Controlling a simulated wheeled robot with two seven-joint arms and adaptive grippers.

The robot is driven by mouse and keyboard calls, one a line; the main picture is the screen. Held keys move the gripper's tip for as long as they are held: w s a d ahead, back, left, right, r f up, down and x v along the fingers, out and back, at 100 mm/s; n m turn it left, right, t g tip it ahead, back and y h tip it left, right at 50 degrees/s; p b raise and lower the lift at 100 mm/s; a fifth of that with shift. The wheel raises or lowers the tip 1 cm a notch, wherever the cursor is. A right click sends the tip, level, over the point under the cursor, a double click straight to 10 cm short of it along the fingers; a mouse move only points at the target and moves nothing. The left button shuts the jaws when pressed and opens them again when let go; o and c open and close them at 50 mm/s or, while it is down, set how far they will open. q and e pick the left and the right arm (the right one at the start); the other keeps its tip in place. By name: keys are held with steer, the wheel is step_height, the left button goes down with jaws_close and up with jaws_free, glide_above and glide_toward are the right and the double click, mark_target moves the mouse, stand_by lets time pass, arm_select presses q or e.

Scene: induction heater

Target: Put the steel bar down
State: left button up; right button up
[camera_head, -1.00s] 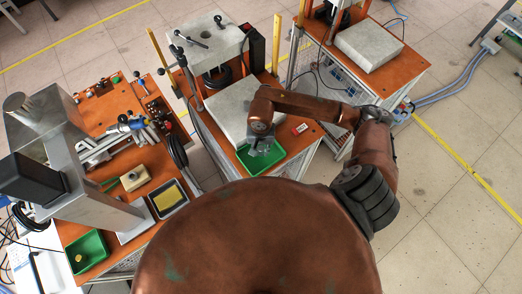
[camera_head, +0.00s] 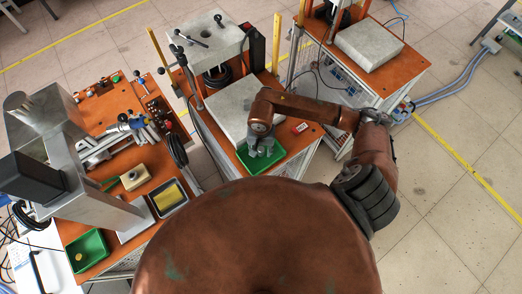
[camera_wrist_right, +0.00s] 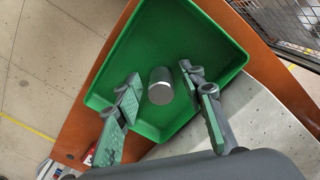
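The steel bar (camera_wrist_right: 160,86) is a short grey cylinder. In the right wrist view it lies in the green tray (camera_wrist_right: 215,38), between my right gripper's fingers. My right gripper (camera_wrist_right: 160,76) is open, one finger on each side of the bar, with a visible gap on both sides. In the head view my right gripper (camera_head: 262,149) points down over the green tray (camera_head: 262,168) at the front of the middle table. The bar cannot be made out there. My left gripper is not in view.
A grey slab (camera_head: 236,104) lies behind the tray on the orange middle table. The left table holds a metal machine (camera_head: 45,120), tools, a yellow pad (camera_head: 168,198) in a dark tray, and another green tray (camera_head: 88,244). Open floor lies to the right.

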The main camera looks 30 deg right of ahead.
mark_target(261, 150)
steer(key=shift+r, duration=0.1)
steer(key=shift+r+p, duration=0.15)
steer(key=shift+p, duration=0.15)
step_height(261, 150, up, 10)
steer(key=shift+r+b, duration=0.25)
steer(key=shift+b, duration=0.6)
steer(key=shift+r, duration=0.65)
